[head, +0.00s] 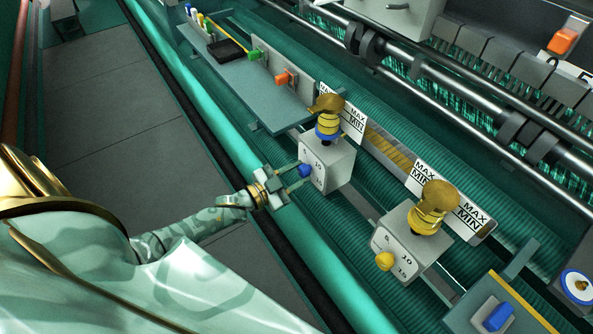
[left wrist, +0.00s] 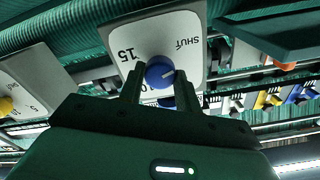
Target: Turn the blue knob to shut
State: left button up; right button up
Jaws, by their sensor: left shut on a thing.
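The blue knob (head: 305,170) is on the front of a white box (head: 331,165) with a yellow-and-blue-banded brass top. In the left wrist view the blue knob (left wrist: 159,72) sits on a white dial face (left wrist: 183,32), seen upside down, with SHUT at upper right and 15 at upper left. A pale mark on the knob points right, away from the 15. My left gripper (head: 293,177) is shut on the knob, one finger on either side; the fingers (left wrist: 158,90) hide the lower dial. My right gripper is not in view.
A similar box (head: 405,243) with a yellow knob (head: 384,261) stands to the right. A teal rail (head: 215,120) runs in front, with open grey floor (head: 110,100) at left.

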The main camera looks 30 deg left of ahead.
pick_arm(q)
jog(key=shift+f+n+p, duration=0.1)
jog(key=shift+n+p, duration=0.2)
jog(key=shift+n, duration=0.7)
jog(key=o, duration=1)
jog(key=shift+c, duration=0.2)
jog(key=shift+s+a, duration=0.1)
jog(key=b+v, duration=0.1)
jog(key=v, duration=1.5)
jog(key=shift+s+f, duration=0.1)
